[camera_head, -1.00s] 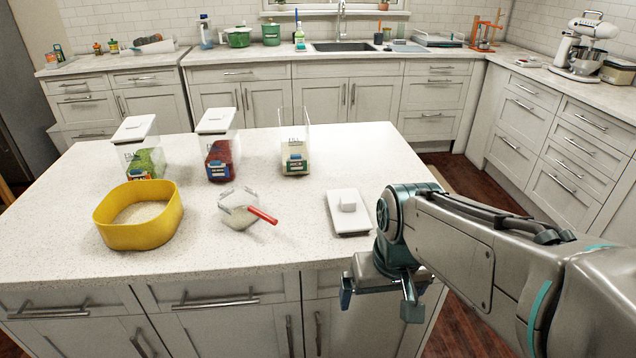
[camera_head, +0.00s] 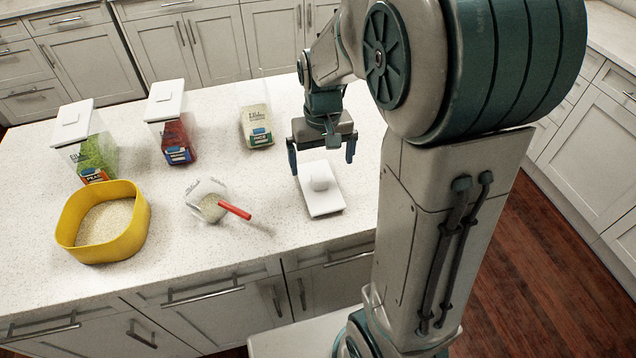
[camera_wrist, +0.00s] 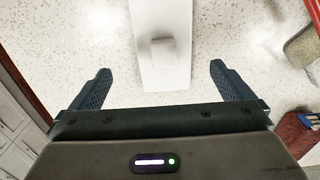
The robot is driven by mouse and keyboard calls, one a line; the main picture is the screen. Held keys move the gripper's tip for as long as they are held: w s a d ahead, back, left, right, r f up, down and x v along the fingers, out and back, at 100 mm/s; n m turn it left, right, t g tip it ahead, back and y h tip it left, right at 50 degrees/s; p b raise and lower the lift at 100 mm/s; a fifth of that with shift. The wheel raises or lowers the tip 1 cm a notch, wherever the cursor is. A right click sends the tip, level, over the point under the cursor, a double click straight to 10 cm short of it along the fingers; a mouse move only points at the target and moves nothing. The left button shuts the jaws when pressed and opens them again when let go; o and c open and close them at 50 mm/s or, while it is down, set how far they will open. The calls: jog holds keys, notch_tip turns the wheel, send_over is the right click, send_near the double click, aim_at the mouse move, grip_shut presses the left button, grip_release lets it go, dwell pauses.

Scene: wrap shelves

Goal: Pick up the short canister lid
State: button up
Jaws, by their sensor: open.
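The white canister lid (camera_head: 321,196) lies flat on the speckled counter, with a raised knob (camera_head: 319,178) on top. It also shows in the wrist view (camera_wrist: 161,20), running up from between the fingers, with its knob (camera_wrist: 163,53) just ahead of the gripper. My gripper (camera_head: 322,166) is open and empty above the far end of the lid, one finger to each side. In the wrist view, the fingers (camera_wrist: 161,82) stand wide apart with the lid between them, not touching it. The height gap is hard to tell.
An open canister (camera_head: 257,128) stands behind left of the lid. Two lidded canisters, one green (camera_head: 91,145) and one red (camera_head: 175,122), stand farther left. Counter right beside the lid is clear.

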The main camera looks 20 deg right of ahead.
aim_at(320, 177)
jog(key=f, duration=0.7)
jog(key=shift+a+f+p, duration=0.15)
jog(key=shift+a+p, duration=0.1)
jog(key=shift+p, duration=0.15)
jog(key=c, duration=1.1)
